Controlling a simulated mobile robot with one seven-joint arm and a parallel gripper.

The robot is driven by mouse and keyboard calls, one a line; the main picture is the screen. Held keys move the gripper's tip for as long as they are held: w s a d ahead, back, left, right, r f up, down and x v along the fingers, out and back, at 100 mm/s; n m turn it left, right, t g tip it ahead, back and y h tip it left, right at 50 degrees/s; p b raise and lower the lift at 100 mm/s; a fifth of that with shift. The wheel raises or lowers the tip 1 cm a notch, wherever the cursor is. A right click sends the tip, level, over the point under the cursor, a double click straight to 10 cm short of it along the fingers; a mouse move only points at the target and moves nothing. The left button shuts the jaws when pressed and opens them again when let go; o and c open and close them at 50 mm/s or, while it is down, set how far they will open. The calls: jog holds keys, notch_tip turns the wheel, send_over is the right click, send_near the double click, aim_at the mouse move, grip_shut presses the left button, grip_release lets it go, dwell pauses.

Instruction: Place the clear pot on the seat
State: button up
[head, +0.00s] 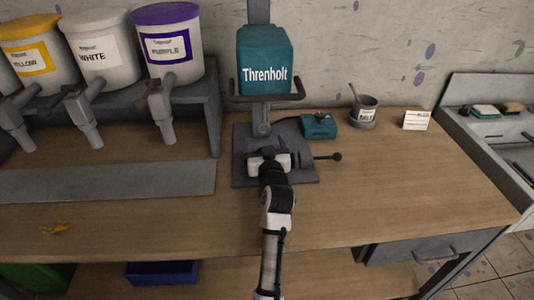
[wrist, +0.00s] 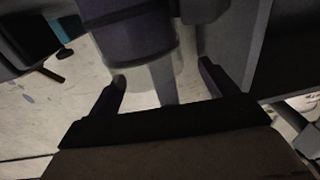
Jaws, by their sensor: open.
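My gripper (head: 268,158) is at the lower front of the teal Threnholt machine (head: 264,62), over its dark base plate. In the wrist view my gripper (wrist: 161,74) is open, with its two dark fingers apart. A see-through, pot-like shape (wrist: 139,66) shows between and just beyond the fingertips, around or against a dark round part (wrist: 128,30). I cannot tell whether the fingers touch it. The pot cannot be made out in the head view. The seat is not clearly seen; my gripper covers part of the machine's base.
Paint tubs labelled yellow (head: 38,52), white (head: 102,48) and purple (head: 168,45) stand on a rack at the left. A teal box (head: 319,127), a grey cup (head: 366,110) and a small card (head: 417,120) sit right of the machine. The bench (head: 400,185) is clear at front right.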

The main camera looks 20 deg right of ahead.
jog(key=s+a+b, duration=0.2)
jog(key=s+b, duration=0.1)
jog(key=s, duration=0.8)
jog(key=shift+s+a+r, duration=0.2)
jog(key=shift+s+r, duration=0.2)
